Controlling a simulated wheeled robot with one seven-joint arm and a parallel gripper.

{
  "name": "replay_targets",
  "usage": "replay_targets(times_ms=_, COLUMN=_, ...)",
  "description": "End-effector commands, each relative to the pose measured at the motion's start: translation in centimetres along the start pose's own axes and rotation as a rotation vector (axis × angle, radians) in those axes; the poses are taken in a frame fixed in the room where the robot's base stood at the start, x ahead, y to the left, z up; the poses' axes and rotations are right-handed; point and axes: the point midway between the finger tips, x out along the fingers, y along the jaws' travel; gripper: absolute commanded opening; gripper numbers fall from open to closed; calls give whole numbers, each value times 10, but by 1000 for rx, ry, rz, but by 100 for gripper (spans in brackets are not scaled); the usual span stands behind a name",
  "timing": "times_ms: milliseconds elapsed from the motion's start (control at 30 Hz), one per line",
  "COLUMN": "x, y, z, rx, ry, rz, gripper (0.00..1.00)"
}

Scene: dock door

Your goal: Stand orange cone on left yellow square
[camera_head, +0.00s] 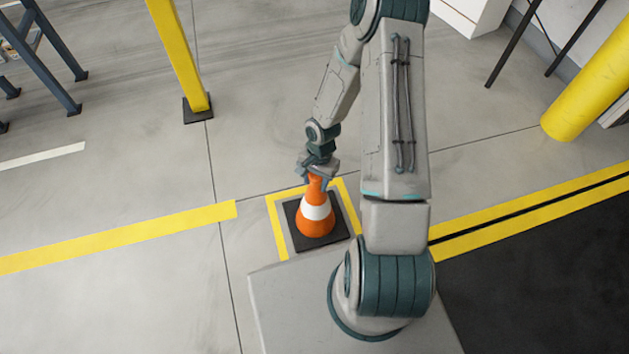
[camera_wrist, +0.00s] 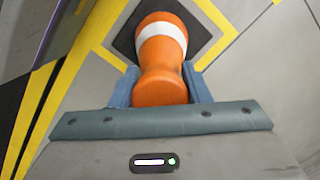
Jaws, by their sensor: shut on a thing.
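The orange cone (camera_head: 315,222) has a white band and a black square base (camera_head: 334,240). It looks upright, with its base inside the yellow square outline (camera_head: 274,215) on the floor. My gripper (camera_head: 317,181) is shut on the upper part of the cone. In the wrist view the cone (camera_wrist: 160,60) is between the two blue fingers of my gripper (camera_wrist: 158,88), and the yellow outline (camera_wrist: 216,45) shows around the base. The near side of the square is hidden by my base in the head view. I cannot tell whether the base fully touches the floor.
A yellow post (camera_head: 178,55) stands on a dark foot beyond the square. A thick yellow bollard (camera_head: 590,85) is at the right. A dark metal frame (camera_head: 40,60) stands at the upper left. Yellow floor tape (camera_head: 120,237) runs left; the floor there is clear.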

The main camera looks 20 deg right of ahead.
Motion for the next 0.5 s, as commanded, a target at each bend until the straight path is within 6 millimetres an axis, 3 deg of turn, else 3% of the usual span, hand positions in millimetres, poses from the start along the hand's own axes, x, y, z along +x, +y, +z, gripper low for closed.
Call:
replay_targets(times_ms=233, x=4, y=0, z=-1, rx=0, ry=0, rz=0, gripper=0)
replay_targets(times_ms=267, x=3, y=0, z=0, rx=0, ry=0, rz=0, gripper=51)
replay_targets(times_ms=300, x=3, y=0, z=0, rx=0, ry=-1, rz=0, gripper=62)
replay_targets(times_ms=500, x=3, y=0, z=0, rx=0, ry=-1, rz=1, gripper=64)
